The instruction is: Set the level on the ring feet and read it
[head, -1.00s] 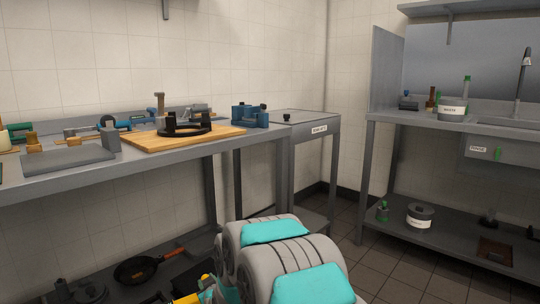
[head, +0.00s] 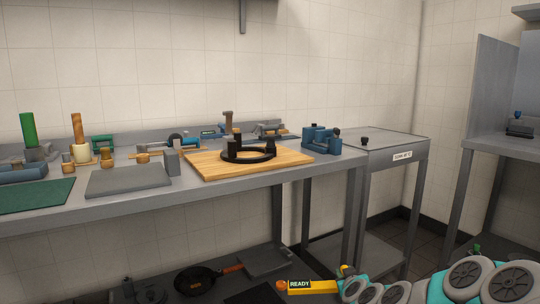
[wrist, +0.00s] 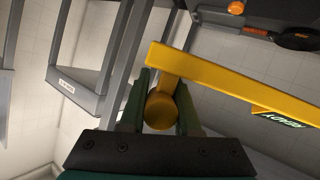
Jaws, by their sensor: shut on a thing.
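The level, a yellow bar (head: 318,288) with a dark label reading READY in green, shows low in the head view, in front of and below the bench. In the wrist view the level (wrist: 215,78) crosses above my gripper (wrist: 162,108), whose dark green fingers are shut on its round yellow knob. The black ring (head: 248,156) with raised dark feet lies on a wooden board (head: 205,172) on the bench. The level is well apart from the ring.
A grey plate (head: 128,181) and several small tools stand left of the board. A blue clamp-like block (head: 320,139) is at its right. A side table (head: 385,142) with a black knob adjoins. A pan (head: 197,281) lies on the lower shelf.

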